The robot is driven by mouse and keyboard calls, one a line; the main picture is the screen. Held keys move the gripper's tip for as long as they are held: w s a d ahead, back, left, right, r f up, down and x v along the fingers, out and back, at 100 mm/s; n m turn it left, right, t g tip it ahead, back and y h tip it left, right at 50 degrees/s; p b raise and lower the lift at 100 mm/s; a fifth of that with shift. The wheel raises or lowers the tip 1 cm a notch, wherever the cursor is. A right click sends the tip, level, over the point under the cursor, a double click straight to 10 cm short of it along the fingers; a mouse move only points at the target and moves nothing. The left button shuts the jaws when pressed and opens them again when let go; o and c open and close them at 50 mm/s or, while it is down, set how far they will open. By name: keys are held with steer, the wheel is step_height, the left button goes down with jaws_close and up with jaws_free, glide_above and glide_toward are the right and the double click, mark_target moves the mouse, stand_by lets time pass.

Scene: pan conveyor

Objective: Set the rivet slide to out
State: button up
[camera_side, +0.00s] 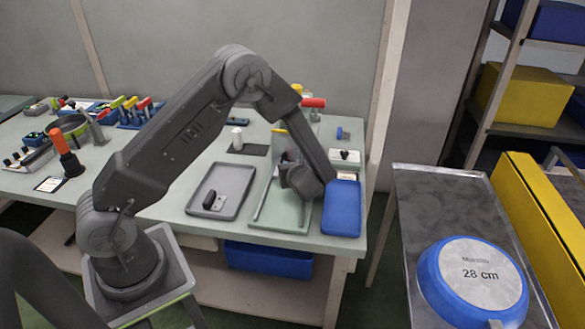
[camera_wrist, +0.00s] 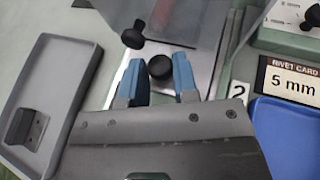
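In the wrist view, a round black knob (camera_wrist: 160,68) sits on a bright metal strip (camera_wrist: 200,60), and I take it for the rivet slide's knob. My gripper (camera_wrist: 159,80) has its two blue fingers apart, one on each side of this knob. The knob nearly fills the gap, and I cannot tell whether the fingers touch it. In the side view my gripper (camera_side: 305,180) is low over the right part of the pale green fixture (camera_side: 280,212), and my wrist hides the knob. A number 2 label (camera_wrist: 238,90) lies right of the strip.
Another black knob (camera_wrist: 132,36) stands just beyond the left finger. A grey tray (camera_side: 222,188) lies left, a blue tray (camera_side: 342,208) right. A rivet card (camera_wrist: 292,79) reads 5 mm beside a knobbed box (camera_side: 345,157). A blue pan (camera_side: 472,280) is far right.

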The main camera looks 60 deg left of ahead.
jaws_close()
steer(key=s+d, duration=1.2)
stand_by(0.4)
steer(key=shift+o, duration=1.3)
jaws_free()
steer(key=shift+d, duration=0.15)
steer(key=v, duration=1.3)
steer(key=shift+d+r, duration=0.25)
